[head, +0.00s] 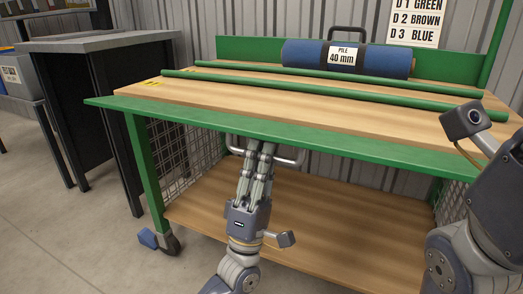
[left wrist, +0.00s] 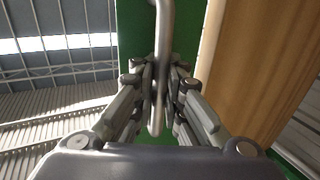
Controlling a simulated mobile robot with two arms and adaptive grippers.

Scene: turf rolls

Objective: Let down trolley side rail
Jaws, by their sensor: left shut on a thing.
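The trolley's green side rail (head: 300,135) runs along the near edge of the wooden deck (head: 250,105). From the head it shows as a narrow green band; I cannot tell its exact tilt. A grey bar handle (head: 296,157) shows just below the band, and also in the left wrist view (left wrist: 163,40), in front of a green panel (left wrist: 135,35). My left gripper (head: 261,146) is shut on this handle, with a finger on each side of the bar (left wrist: 160,95). The fingertips are partly hidden under the band. My right arm is at the right edge; its fingers are not visible.
A blue roll (head: 300,56) marked "PILE 40 mm" lies at the back of the deck. Two green bars (head: 330,97) run lengthwise on the deck. A lower wooden shelf (head: 330,210) is empty. A grey-topped bench (head: 100,42) stands at the left.

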